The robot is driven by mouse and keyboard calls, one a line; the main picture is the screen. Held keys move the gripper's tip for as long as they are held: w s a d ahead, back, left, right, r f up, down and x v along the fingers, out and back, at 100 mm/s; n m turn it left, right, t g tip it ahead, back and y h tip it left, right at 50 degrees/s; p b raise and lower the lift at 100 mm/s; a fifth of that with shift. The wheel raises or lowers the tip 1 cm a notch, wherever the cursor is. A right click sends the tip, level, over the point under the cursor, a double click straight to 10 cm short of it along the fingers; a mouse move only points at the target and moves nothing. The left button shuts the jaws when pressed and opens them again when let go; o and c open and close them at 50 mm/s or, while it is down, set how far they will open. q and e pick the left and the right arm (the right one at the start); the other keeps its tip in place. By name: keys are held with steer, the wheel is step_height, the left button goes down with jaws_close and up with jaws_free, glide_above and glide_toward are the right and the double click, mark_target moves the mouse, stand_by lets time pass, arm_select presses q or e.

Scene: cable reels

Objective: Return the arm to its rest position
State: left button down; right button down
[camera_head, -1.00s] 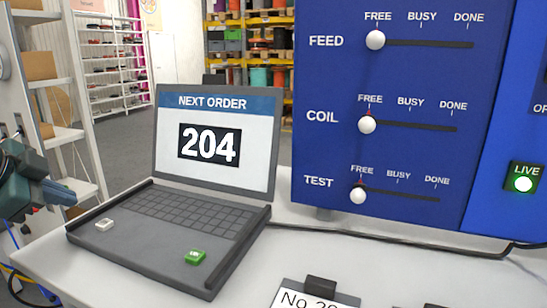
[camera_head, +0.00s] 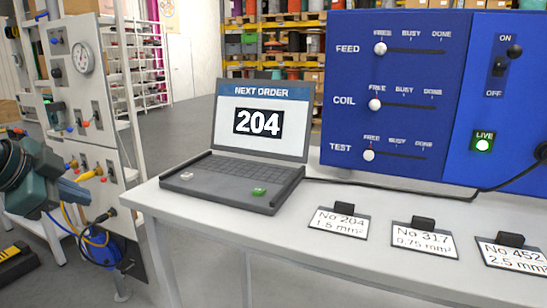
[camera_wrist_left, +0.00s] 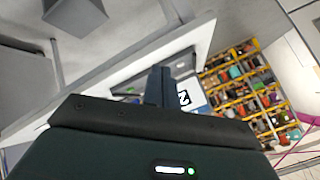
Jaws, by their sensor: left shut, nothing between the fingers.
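My left gripper (camera_head: 76,191) is at the left edge of the head view, at the end of my dark teal arm, beside a panel with gauge and cables. It is well left of the laptop and apart from the table. In the left wrist view its dark fingers (camera_wrist_left: 158,86) are together with nothing between them. Beyond them are the table edge and part of the laptop screen. My right gripper is not in view.
The white table (camera_head: 200,222) bears a laptop (camera_head: 262,122) showing 204, several numbered cards (camera_head: 340,222) and a blue control panel (camera_head: 345,145). Its three sliders sit at FREE. A grey panel with a gauge (camera_head: 83,58) stands at the left. Shelves stand behind.

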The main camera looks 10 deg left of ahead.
arm_select(q)
steer(key=d+f+n+h+p, duration=0.15)
steer(key=d+f, duration=0.25)
steer(key=f, duration=1)
steer(key=d+f+n+p, duration=0.1)
steer(key=d+f+n, duration=0.25)
steer(key=f, duration=0.95)
steer(key=s+d+f+n+p, duration=0.1)
steer(key=s+d+f, duration=0.4)
steer(key=s+d, duration=0.2)
steer(key=s+d+f+n+t, duration=0.1)
steer(key=s+d+f+n, duration=0.1)
steer(key=s+d+f, duration=0.4)
steer(key=s+d, duration=0.2)
steer(key=d, duration=0.2)
steer(key=shift+f+t+p, duration=0.25)
steer(key=shift+t+p, duration=0.05)
steer(key=shift+p, duration=0.1)
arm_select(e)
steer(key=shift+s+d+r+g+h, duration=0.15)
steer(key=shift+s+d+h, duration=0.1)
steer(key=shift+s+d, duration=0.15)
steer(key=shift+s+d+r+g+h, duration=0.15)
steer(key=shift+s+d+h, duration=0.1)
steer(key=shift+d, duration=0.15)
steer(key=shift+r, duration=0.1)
arm_select(q)
steer(key=shift+d, duration=0.15)
